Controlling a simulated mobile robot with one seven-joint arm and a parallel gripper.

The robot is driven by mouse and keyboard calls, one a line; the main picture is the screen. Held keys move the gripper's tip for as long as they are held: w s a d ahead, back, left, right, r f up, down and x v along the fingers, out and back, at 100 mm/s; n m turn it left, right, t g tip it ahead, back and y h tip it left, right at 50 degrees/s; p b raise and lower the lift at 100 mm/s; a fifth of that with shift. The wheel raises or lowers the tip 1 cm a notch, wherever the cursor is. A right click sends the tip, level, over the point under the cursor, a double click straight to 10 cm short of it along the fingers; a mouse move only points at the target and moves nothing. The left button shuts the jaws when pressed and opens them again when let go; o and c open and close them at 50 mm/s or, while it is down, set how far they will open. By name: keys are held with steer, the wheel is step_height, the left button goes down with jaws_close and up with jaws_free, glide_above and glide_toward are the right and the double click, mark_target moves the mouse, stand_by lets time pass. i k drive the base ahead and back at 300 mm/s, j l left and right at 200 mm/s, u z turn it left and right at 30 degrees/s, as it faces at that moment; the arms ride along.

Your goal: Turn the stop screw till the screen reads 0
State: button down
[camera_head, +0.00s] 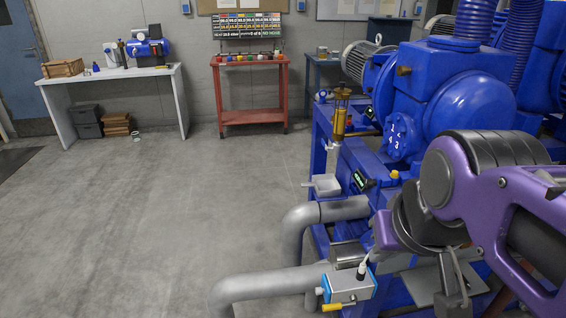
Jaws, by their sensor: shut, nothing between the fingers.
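A small dark screen (360,181) with green digits sits on the side of the blue machine (395,140); its digits are too small to read. A second small dark display (370,112) is higher up, beside the brass-coloured cylinder. My purple arm reaches in from the right, in front of the machine. My gripper (454,296) points down at the lower right, apart from the screen. It is shut and empty, and my arm hides part of the machine behind it.
Grey pipes (325,212) curve out from the machine's front left. A blue-and-white box (348,287) with a yellow handle stands at the lower middle. A red cart (250,92) and a white bench (110,75) stand by the back wall. The left floor is clear.

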mark_target(320, 291)
steer(key=i+j, duration=0.1)
steer(key=j+z, duration=0.15)
steer(key=k+j+z, duration=0.1)
steer(key=j, duration=0.3)
steer(key=i+j, duration=0.2)
steer(key=i+j+z, duration=0.1)
steer(key=j, duration=0.3)
steer(key=k+u, duration=0.1)
steer(key=k, duration=0.25)
steer(key=l+u, duration=0.25)
steer(key=k+l+u, duration=0.1)
steer(key=u, duration=0.2)
steer(key=i+j+z, duration=0.1)
steer(key=i+z, duration=0.25)
steer(key=i+j+z, duration=0.2)
steer(key=z, duration=0.15)
